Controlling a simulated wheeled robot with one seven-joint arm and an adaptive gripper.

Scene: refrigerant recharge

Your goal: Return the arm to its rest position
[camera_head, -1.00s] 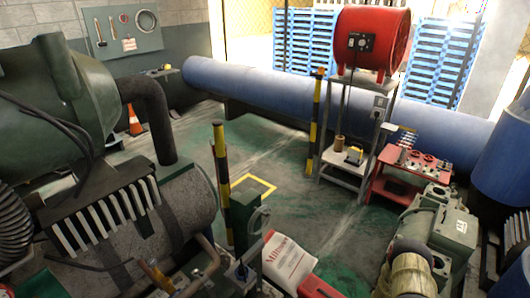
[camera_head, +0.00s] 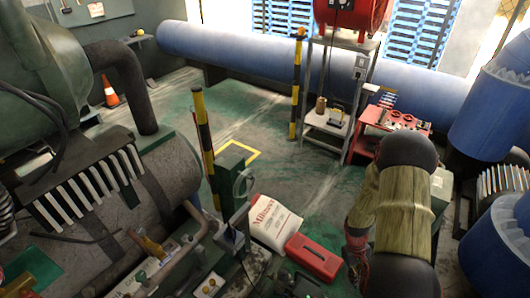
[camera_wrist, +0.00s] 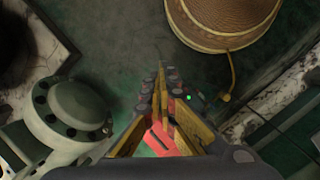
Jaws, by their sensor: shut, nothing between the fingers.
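My gripper shows in the wrist view (camera_wrist: 160,88), with its yellow and dark fingers closed together at the middle and nothing held between them. Green floor lies beyond the fingertips. In the head view my arm, in a tan sleeve with black joints, rises at the lower right, bent over. It hides part of the green machinery behind it. The gripper itself is hard to make out in the head view.
A red toolbox (camera_head: 313,257) and a white sack (camera_head: 273,222) lie left of my arm. A red cart (camera_head: 397,122) and grey shelf stand (camera_head: 327,130) are behind. A yellow-black post (camera_head: 204,135) stands left. Green flanged machinery (camera_wrist: 75,115) is left of the fingers. Mid-floor is open.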

